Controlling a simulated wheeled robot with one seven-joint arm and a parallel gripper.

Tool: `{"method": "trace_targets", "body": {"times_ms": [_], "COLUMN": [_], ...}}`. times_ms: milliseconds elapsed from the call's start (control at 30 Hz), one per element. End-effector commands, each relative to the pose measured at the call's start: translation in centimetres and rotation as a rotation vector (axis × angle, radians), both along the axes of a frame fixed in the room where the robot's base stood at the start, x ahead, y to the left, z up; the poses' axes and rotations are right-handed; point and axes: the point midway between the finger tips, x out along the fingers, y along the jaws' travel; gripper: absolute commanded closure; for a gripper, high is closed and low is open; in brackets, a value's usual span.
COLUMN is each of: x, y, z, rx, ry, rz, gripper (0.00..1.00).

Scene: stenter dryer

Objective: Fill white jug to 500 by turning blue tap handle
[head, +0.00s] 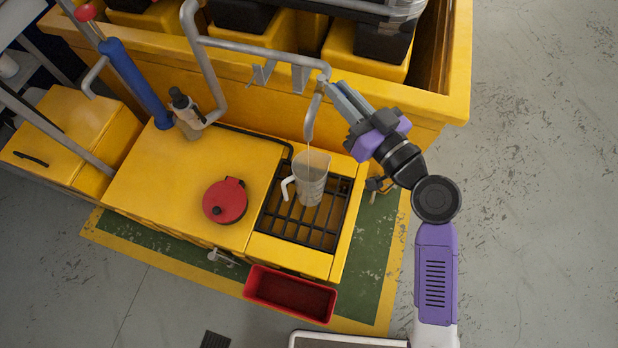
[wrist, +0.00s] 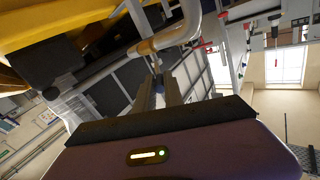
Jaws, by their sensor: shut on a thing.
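The white jug (head: 311,178) stands upright on a black grate (head: 290,222), its handle to the left. The grey tap spout (head: 311,118) hangs above it, and a thin pale stream runs from the spout down into the jug. The jug's marks and water level are too small to read. My gripper (head: 333,88) reaches in from the right to the pipe's end above the spout. In the wrist view, my gripper (wrist: 160,80) is shut on the tap handle (wrist: 158,87), which is mostly hidden between the fingers, beside the pipe (wrist: 166,40).
A red round lidded pot (head: 225,201) sits on the yellow bench (head: 165,175) left of the grate. A red tray (head: 290,294) is at the bench's front. A blue cylinder (head: 135,82) and a bottle (head: 185,108) stand at the left. Floor at the right is clear.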

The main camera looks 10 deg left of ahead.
Motion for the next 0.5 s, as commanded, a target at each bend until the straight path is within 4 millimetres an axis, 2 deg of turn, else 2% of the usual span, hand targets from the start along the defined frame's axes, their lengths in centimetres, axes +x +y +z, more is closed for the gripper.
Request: {"method": "trace_targets", "body": {"times_ms": [500], "x": [-0.46], "y": [0.49], "z": [0.22], "rx": [0.0], "ry": [0.003], "rz": [-0.076], "gripper": [1.0]}}
